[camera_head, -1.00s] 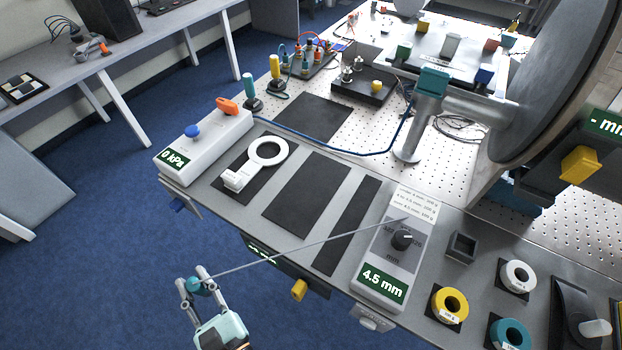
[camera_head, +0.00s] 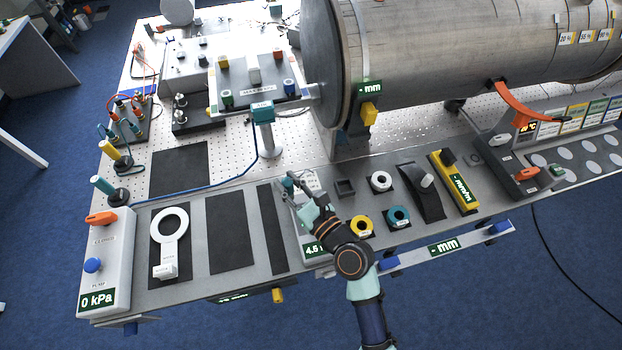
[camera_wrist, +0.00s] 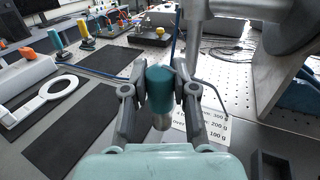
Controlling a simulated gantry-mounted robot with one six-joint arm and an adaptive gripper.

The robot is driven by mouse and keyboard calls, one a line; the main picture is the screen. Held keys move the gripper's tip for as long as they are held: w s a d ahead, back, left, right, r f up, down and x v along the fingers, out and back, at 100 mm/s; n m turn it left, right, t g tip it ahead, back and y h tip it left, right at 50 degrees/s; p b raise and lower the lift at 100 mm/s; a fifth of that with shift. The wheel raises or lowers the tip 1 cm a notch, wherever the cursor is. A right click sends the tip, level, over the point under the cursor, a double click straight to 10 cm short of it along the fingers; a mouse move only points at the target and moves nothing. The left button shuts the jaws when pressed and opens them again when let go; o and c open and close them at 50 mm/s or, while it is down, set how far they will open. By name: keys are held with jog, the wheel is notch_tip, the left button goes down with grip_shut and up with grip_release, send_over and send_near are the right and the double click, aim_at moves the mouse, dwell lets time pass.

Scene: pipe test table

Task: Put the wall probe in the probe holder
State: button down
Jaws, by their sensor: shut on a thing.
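The wall probe, a teal cylinder with a metal tip (camera_wrist: 160,85), is held upright between the fingers of my gripper (camera_wrist: 160,95), tip down. In the head view my gripper (camera_head: 291,187) is above the wall-gauge unit with the "4.5 mm" display (camera_head: 313,249) and covers much of it. The teal probe (camera_head: 288,184) shows a little at the fingers. A grey cable (camera_wrist: 213,88) runs beside it in the wrist view. A small dark square open box (camera_head: 345,187), which looks like the probe holder, stands just right of the unit; it also shows in the wrist view (camera_wrist: 268,166).
A teal-topped stand (camera_head: 263,113) and the large metal pipe (camera_head: 420,60) are behind. Flat dark mats (camera_head: 229,232) and a white ring tool (camera_head: 170,225) lie left.

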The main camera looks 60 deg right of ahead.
jog(key=s+d+r+m+g+h+p, duration=0.1)
jog(key=s+d+m+h, duration=0.1)
jog(key=s+d, duration=0.35)
jog(key=s+d+r+m+g+h+p, duration=0.1)
jog(key=s+d+h+p, duration=0.15)
jog(key=d, duration=0.65)
jog(key=f+b, duration=0.2)
jog(key=f, duration=0.1)
jog(key=f+b, duration=0.2)
jog(key=f, duration=0.1)
jog(key=f+b, duration=0.3)
jog(key=shift+s+a+f, duration=0.2)
jog(key=shift+s+f, duration=0.2)
jog(key=shift+r, duration=0.1)
jog(key=c, duration=0.9)
grip_release()
